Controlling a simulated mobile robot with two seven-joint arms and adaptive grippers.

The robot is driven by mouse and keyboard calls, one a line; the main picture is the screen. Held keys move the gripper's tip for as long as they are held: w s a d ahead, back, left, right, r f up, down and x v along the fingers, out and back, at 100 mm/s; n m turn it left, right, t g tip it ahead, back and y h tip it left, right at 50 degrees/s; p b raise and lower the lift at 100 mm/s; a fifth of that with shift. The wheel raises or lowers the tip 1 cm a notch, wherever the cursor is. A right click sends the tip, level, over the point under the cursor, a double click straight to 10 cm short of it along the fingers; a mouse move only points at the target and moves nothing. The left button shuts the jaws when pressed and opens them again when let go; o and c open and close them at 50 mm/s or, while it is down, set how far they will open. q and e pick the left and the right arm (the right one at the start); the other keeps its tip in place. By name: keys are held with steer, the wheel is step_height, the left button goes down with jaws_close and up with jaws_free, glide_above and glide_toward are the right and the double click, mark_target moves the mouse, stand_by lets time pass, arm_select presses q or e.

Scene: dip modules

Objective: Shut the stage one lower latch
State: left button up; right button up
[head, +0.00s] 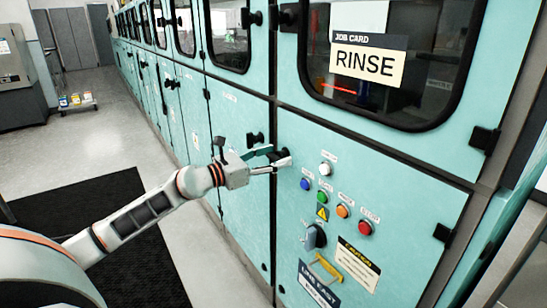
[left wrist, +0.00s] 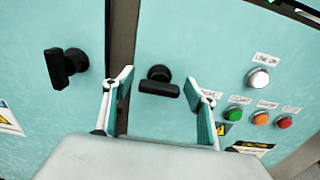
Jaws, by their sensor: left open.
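My left gripper (head: 279,157) is open in front of the teal cabinet doors, at the upper left corner of the lower panel with the buttons. In the left wrist view its two fingers (left wrist: 159,82) stand either side of a black latch (left wrist: 160,88), whose handle lies roughly horizontal. No contact with it is visible. In the head view the fingers largely cover this latch. A second black latch (left wrist: 67,67) sits left of the dark seam, its handle nearer upright; it also shows in the head view (head: 255,139). I cannot read any stage label. My right gripper is not in view.
The button panel (head: 365,200) has several coloured buttons, a rotary switch (head: 315,237) and a yellow handle (head: 324,266). Above it is a window with a RINSE card (head: 368,62). A black mat (head: 100,235) and open floor lie left. A low cart (head: 76,105) stands farther back.

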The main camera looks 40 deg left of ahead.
arm_select(q)
steer(key=c, duration=1.1)
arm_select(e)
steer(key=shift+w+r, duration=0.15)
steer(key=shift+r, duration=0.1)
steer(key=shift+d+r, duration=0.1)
